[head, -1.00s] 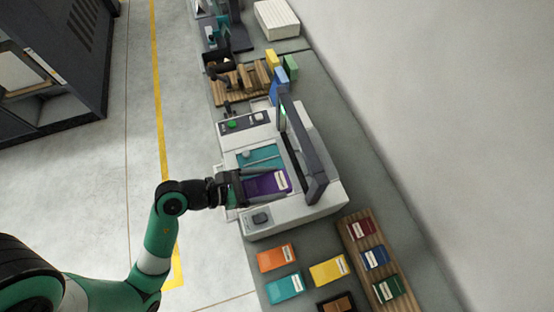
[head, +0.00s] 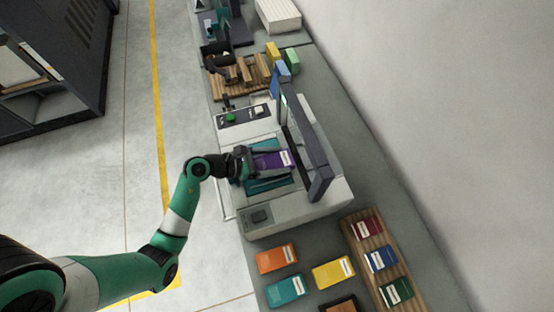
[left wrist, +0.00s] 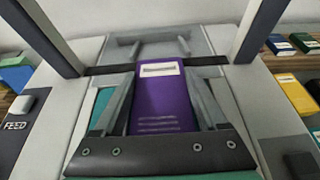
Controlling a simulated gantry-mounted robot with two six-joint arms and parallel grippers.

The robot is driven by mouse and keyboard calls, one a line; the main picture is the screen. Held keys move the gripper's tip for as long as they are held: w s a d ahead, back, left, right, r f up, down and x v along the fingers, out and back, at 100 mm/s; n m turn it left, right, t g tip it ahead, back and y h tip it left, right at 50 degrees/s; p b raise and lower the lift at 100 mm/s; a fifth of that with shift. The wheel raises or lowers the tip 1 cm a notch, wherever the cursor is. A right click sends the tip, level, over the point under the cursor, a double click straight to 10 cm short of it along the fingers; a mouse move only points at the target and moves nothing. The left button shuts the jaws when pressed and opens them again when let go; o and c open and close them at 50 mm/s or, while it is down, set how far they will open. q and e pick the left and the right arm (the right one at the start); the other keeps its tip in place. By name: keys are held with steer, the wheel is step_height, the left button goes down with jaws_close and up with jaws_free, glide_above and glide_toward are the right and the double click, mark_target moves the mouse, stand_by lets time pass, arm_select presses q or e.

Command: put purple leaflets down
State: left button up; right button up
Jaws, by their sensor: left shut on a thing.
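The purple leaflets (head: 272,161) show as a purple pack with a white label. My left gripper (head: 270,162) is shut on them over the white machine (head: 290,217). In the left wrist view the purple leaflets (left wrist: 162,98) lie between the two fingers (left wrist: 163,92), label at the far end. Teal surface (head: 270,181) of the machine's bed shows beside the gripper. I cannot tell whether the leaflets touch the bed. A dark frame (head: 306,150) stands across the machine to the right of the leaflets. My right gripper is not in view.
Orange (head: 276,258), teal (head: 285,292) and yellow (head: 333,272) packs lie on the bench in front of the machine. A wooden rack (head: 358,240) holds red, blue and green packs. A wooden tray (head: 240,80) and blue, yellow and green blocks stand behind the machine.

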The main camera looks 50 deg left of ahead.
arm_select(q)
steer(key=o, duration=1.4)
steer(key=shift+f, duration=0.15)
steer(key=shift+s+r, duration=0.1)
steer(key=shift+r, duration=0.2)
steer(key=p+v, duration=0.1)
steer(key=v, duration=1)
steer(key=shift+s+a+r, duration=0.1)
steer(key=shift+s+a, duration=0.1)
steer(key=shift+s, duration=0.1)
